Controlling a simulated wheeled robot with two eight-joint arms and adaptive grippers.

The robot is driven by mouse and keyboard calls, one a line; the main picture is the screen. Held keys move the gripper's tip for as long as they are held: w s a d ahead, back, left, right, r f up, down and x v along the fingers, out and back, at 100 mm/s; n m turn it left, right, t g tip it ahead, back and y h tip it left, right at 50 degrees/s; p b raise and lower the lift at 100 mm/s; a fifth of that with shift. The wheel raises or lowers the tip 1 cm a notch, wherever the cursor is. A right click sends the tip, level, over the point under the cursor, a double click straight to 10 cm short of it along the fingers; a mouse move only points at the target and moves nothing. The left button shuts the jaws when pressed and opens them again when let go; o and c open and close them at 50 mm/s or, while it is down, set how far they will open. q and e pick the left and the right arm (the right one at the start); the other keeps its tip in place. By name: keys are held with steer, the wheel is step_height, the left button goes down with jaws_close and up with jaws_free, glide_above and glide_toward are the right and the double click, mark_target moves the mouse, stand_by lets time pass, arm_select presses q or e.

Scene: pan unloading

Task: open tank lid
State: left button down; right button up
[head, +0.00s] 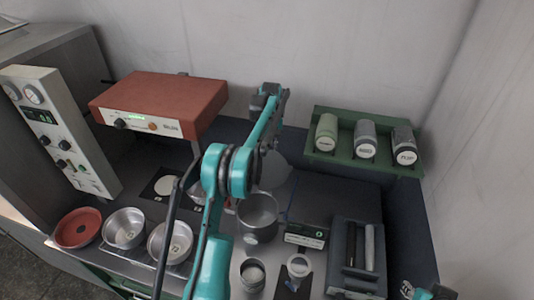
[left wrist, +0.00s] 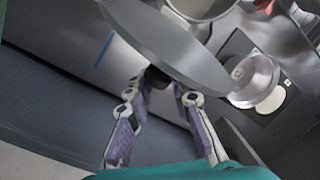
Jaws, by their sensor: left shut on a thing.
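The tank (head: 257,230) is a grey metal pot in the middle of the bench, with its mouth uncovered in the head view. The round grey lid (head: 274,170) is tilted up at the tank's far side. In the left wrist view the lid (left wrist: 175,48) is a large disc beside the tank's rim (left wrist: 205,14). My left gripper (left wrist: 160,84) is shut on the dark lid knob (left wrist: 156,76). In the head view my left arm hides the gripper's fingers and part of the lid.
A red-topped device (head: 160,100) stands back left, and a green rack (head: 370,165) with several bottles back right. Pans (head: 124,228) and a red dish (head: 78,228) sit front left. A black holder (head: 355,265) and small cups (head: 252,275) lie right of and before the tank.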

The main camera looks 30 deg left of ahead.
arm_select(q)
steer(key=shift+w+d, duration=0.2)
steer(key=shift+d, duration=0.1)
steer(key=c, duration=1.7)
jaws_free()
steer(key=o, duration=0.4)
steer(key=shift+w+d+f, duration=0.1)
steer(key=shift+o, duration=0.2)
arm_select(e)
steer(key=shift+w+d, duration=0.15)
steer(key=shift+w, duration=0.05)
steer(key=shift+f, duration=0.1)
